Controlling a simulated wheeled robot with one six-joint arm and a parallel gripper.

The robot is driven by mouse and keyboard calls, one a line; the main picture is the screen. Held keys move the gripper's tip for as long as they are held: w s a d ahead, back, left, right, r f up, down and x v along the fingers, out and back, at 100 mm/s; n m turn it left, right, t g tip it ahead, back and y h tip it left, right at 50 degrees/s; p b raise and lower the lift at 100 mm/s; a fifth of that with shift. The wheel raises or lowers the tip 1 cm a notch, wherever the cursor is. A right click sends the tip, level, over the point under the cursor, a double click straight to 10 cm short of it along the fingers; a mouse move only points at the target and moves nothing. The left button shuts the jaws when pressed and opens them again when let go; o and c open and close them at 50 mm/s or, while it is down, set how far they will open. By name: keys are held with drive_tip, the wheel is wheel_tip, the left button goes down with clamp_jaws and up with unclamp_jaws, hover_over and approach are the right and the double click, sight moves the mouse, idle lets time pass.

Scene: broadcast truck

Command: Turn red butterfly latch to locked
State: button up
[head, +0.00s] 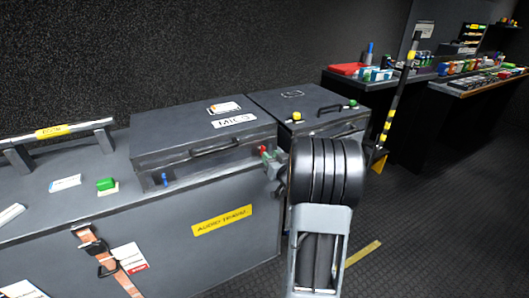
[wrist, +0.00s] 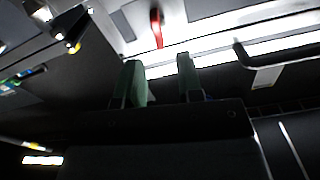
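The red butterfly latch (wrist: 156,28) shows in the wrist view as a small red tab on a pale plate, ahead of and between my fingertips. It also shows in the head view as a small red spot (head: 263,149) at the right front of the case marked MIC (head: 190,135). My gripper (wrist: 161,62) has two green-padded fingers, set apart with nothing between them. The red tab looks beyond the fingertips; I cannot tell exactly how far. In the head view my gripper (head: 271,160) is small and partly hidden by my arm, close to the latch.
A blue latch (head: 165,179) is on the same case's left front. The case lies on a large trunk with a yellow label (head: 222,220). A second dark case (head: 310,103) stands to the right. A yellow-black pole (head: 397,95) stands beyond my arm. Floor at right is clear.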

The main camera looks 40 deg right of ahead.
drive_tip(key=shift+w+d, duration=0.2)
drive_tip(key=shift+w, duration=1.1)
drive_tip(key=shift+w+d, duration=0.15)
drive_tip(key=shift+w, duration=1.15)
drive_tip(key=shift+c, duration=0.3)
clamp_jaws()
